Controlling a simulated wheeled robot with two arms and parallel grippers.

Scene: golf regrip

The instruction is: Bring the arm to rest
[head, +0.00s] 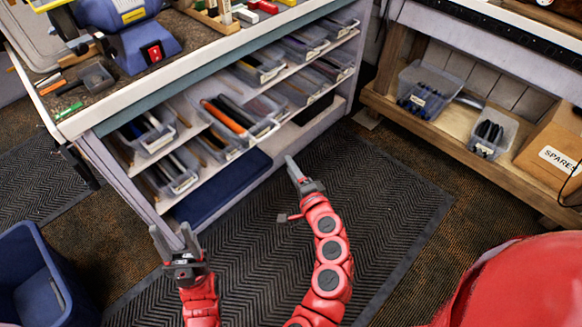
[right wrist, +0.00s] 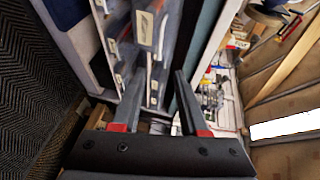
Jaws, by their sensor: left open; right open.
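My left gripper (head: 172,232) is at the lower left of the head view, its two grey fingers apart with nothing between them. It is in front of the workbench shelves, over the dark mat. My right gripper (head: 296,172) is near the middle of the head view, above the mat and in front of the shelf bins. In the right wrist view its two dark fingers (right wrist: 159,76) are spread with no object held. Both red arms reach up from the bottom of the head view.
The bench shelves hold several clear bins (head: 230,118) of grips. A blue grinder (head: 137,42) stands on the bench top. A blue tub (head: 38,275) is at lower left. A wooden shelf (head: 390,105) with bins and a SPARES box (head: 555,150) is at right. The ribbed mat (head: 395,200) is clear.

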